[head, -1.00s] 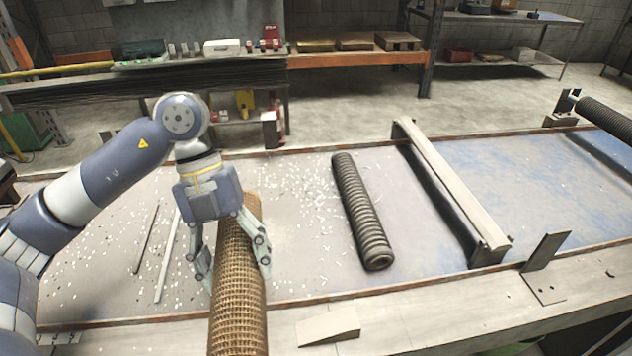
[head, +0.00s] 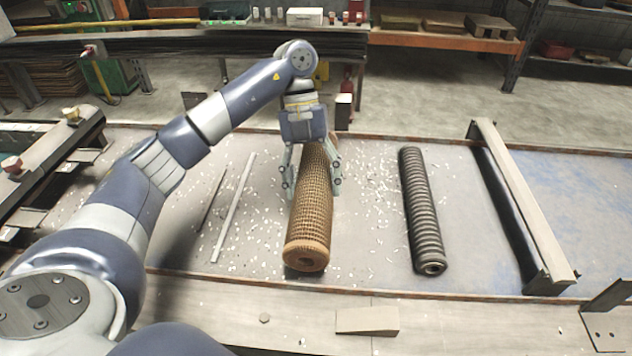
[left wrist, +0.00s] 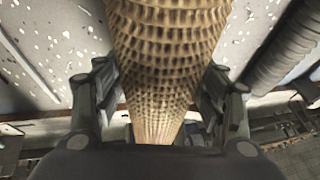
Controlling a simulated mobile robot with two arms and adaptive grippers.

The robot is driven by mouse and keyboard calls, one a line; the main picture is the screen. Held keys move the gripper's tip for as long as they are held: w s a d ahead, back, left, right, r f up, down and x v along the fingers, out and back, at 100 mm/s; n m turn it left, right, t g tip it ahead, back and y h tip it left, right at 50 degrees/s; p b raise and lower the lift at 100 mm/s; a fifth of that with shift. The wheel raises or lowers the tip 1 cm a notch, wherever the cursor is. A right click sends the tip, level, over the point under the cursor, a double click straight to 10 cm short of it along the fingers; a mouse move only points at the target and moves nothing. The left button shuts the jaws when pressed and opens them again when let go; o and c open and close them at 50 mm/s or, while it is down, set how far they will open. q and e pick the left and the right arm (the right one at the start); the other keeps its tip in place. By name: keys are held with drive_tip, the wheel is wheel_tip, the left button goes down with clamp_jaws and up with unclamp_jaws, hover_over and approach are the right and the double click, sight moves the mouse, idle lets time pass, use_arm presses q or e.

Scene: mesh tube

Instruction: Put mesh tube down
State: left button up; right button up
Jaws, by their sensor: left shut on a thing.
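The mesh tube (head: 309,215) is a brown, woven-looking cylinder in the middle of the head view, its near end facing me. It lies lengthwise over the grey workbench top (head: 365,240), at or very near the surface; I cannot tell if it touches. My left gripper (head: 312,182) is shut around its far half from above, one finger on each side. In the left wrist view the tube (left wrist: 165,60) runs between both fingers. My right gripper is in neither view.
A dark ribbed roller (head: 422,210) lies to the right, apart from the tube. Thin metal strips (head: 233,208) lie to the left among pale chips. A raised crossbar (head: 520,205) stands farther right. A wedge block (head: 367,320) sits on the front ledge.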

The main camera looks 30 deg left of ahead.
use_arm(q)
drive_tip(key=shift+w+a, duration=0.2)
drive_tip(key=shift+w, duration=0.3)
drive_tip(key=shift+w+a, duration=0.15)
drive_tip(key=shift+w, duration=0.35)
drive_tip(key=shift+w+a+f, duration=0.15)
drive_tip(key=shift+w, duration=0.15)
wheel_tip(320, 180, down, 2)
drive_tip(key=shift+s+f+p, duration=0.1)
drive_tip(key=shift+f+p, duration=0.15)
drive_tip(key=shift+p, duration=0.4)
drive_tip(key=shift+f, duration=0.5)
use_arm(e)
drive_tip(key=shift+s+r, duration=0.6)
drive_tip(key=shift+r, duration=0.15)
use_arm(q)
drive_tip(key=o, duration=1.5)
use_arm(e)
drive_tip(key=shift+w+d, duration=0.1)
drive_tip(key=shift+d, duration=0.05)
